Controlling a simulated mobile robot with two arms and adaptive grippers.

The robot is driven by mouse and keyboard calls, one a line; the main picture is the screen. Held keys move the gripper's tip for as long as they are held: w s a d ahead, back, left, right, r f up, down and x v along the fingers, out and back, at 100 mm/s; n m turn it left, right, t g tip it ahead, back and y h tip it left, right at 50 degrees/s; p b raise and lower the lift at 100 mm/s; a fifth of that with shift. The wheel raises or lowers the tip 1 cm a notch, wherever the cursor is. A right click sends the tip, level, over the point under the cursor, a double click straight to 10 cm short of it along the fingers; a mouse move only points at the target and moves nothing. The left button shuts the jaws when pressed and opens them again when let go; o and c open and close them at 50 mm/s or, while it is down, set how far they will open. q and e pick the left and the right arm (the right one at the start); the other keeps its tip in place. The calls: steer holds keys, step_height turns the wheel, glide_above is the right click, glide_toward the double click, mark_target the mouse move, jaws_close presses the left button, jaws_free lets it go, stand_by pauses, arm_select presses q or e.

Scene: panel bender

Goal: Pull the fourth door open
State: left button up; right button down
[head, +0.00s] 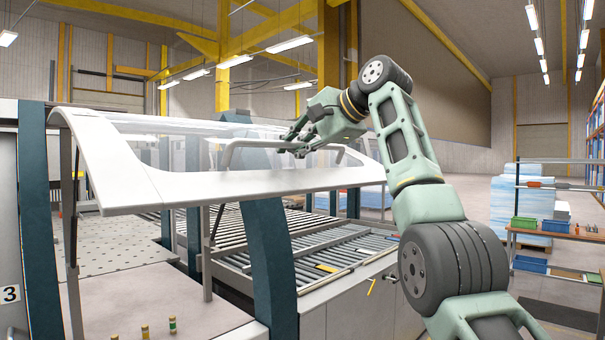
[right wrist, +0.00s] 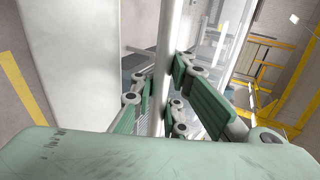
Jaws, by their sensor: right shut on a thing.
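The door (head: 240,184) is a white curved panel with a clear window. It is swung up and stands out over the machine's bed in the head view. A grey bar handle (head: 245,143) runs along it. My right gripper (head: 297,143) is shut on this handle. In the right wrist view the handle (right wrist: 168,45) passes between the green finger pads of the gripper (right wrist: 160,95), with the white door panel (right wrist: 85,60) to its left. My left gripper is not in view. Whether this door is the fourth one cannot be told from these frames.
Below the door are a roller conveyor (head: 345,247) and a pale table with several small cylinders (head: 172,325). A dark post (head: 268,255) stands in front. At the right are a bench with bins (head: 560,234) and stacked pale blue sheets (head: 508,205). Floor between is clear.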

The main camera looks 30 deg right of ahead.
steer(key=shift+s+d+r, duration=0.1)
steer(key=shift+d+r, duration=0.05)
steer(key=shift+r, duration=0.5)
steer(key=c, duration=2.4)
jaws_free()
steer(key=o, duration=0.6)
steer(key=shift+s+d+r, duration=0.15)
steer(key=shift+s+r, duration=0.05)
steer(key=shift+s, duration=0.35)
steer(key=shift+o, duration=0.2)
